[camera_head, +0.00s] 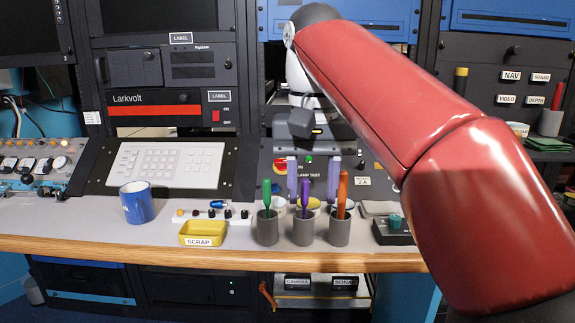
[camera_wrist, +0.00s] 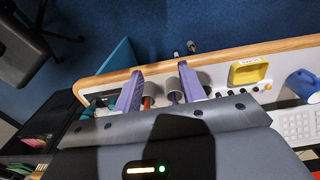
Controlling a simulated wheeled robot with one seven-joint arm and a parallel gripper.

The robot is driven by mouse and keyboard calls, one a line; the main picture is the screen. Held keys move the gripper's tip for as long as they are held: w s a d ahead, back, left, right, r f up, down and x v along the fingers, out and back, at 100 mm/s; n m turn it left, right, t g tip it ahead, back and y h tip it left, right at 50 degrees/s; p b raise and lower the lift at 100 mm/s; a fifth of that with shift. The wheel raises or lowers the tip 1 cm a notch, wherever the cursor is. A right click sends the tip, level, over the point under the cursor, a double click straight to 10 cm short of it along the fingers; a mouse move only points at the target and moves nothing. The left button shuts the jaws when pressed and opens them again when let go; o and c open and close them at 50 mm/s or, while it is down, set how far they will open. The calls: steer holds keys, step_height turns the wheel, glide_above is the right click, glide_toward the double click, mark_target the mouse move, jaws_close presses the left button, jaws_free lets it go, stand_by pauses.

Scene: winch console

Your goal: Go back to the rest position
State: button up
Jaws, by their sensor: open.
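My gripper (camera_head: 313,200) hangs open and empty over the console desk, its two lavender fingers pointing down. In the wrist view, the fingers (camera_wrist: 160,72) are spread apart above the row of grey cups. In the head view, the left cup (camera_head: 268,230) holds a green marker (camera_head: 267,193), the middle cup (camera_head: 304,231) a purple marker (camera_head: 304,197) and the right cup (camera_head: 340,230) an orange marker (camera_head: 342,190). The wrist view also shows the orange marker (camera_wrist: 147,102) and purple marker (camera_wrist: 175,97) between the fingers. The exact fingertip height is unclear.
A yellow SCRAP tray (camera_head: 202,238) and a blue mug (camera_head: 136,206) stand left of the cups. A black box (camera_head: 392,236) with a teal part stands right. A keypad (camera_head: 165,165) and panels rise behind. The wooden desk edge (camera_head: 180,252) runs along the front.

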steer(key=s+d+f+t, duration=0.1)
steer(key=s+d+f, duration=0.3)
steer(key=f, duration=0.4)
steer(key=s+d+f+t, duration=0.2)
steer(key=s+f, duration=0.3)
steer(key=f, duration=0.3)
steer(key=s+d+f+t, duration=0.2)
steer(key=s+d+f, duration=0.2)
steer(key=f, duration=0.4)
steer(key=shift+s+d+f, duration=0.15)
steer(key=shift+s+d, duration=0.1)
steer(key=shift+d, duration=0.6)
